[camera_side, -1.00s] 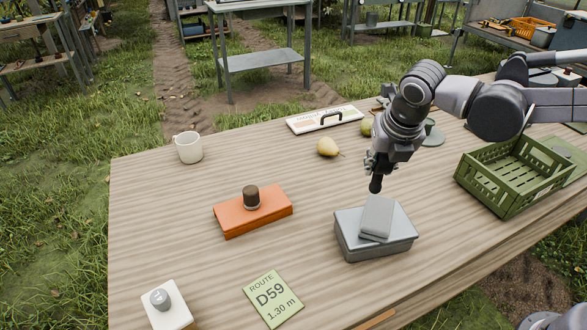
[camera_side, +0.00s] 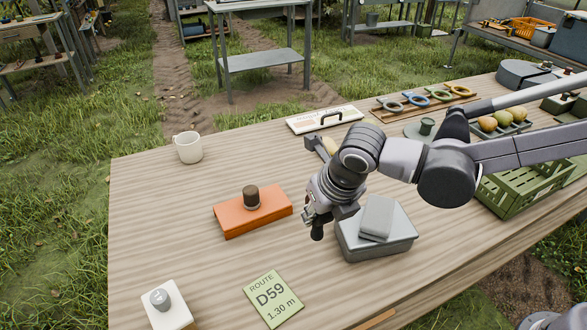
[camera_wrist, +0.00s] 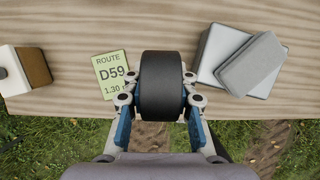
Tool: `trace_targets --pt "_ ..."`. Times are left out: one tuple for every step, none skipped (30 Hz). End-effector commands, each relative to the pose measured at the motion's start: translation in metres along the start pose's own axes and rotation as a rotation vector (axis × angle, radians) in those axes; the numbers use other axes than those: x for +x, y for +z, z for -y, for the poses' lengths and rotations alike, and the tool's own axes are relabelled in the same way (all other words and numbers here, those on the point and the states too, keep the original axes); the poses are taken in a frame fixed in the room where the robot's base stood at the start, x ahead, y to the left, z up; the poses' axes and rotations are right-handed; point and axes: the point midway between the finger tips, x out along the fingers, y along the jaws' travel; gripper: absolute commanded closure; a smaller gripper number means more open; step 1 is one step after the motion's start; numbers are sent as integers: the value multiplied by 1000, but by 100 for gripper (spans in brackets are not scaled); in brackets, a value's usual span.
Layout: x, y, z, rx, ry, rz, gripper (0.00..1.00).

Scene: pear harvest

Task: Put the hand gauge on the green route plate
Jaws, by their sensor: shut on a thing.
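The green route plate (camera_side: 273,298), marked D59 and 1.30 m, lies flat near the table's front edge. In the wrist view the plate (camera_wrist: 107,68) shows left of the held thing, which covers its right edge. My gripper (camera_side: 318,218) is shut on a dark, round-sided thing, taken to be the hand gauge (camera_side: 317,233). It hangs above the table, up and right of the plate in the side view and apart from it. In the wrist view the dark hand gauge (camera_wrist: 160,85) sits between both fingers. Its lower end is hidden there.
A grey box (camera_side: 375,245) with a grey slab (camera_side: 377,218) on top stands just right of my gripper. An orange block (camera_side: 252,213) with a brown knob is to the left. A white block (camera_side: 168,312) with a grey knob stands front left. Bare wood surrounds the plate.

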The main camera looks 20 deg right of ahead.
Motion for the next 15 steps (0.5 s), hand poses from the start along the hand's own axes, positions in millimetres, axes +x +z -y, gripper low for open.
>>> trace_targets --pt "3 -2 -3 -1 1 0 100" --pt "4 -3 -6 -1 1 0 100" --pt "7 -6 -11 -2 1 -1 100" --pt "9 -8 -16 -4 2 -1 100" --pt "11 -10 -21 -4 2 -1 100" --pt "15 -14 -29 -5 3 0 100" --pt "18 -16 -35 -6 3 0 100" --pt "21 -19 -40 -4 2 1 100" --pt "24 -23 -48 -6 2 1 100" --pt "27 -25 -54 -4 2 0 100" --pt "30 -28 -60 -5 2 0 100" --pt "33 -32 -67 -4 2 0 100" --pt "36 -34 -73 -4 2 0 100" --pt "39 -37 -79 -5 2 0 100" --pt "42 -40 -86 -3 2 0 100"
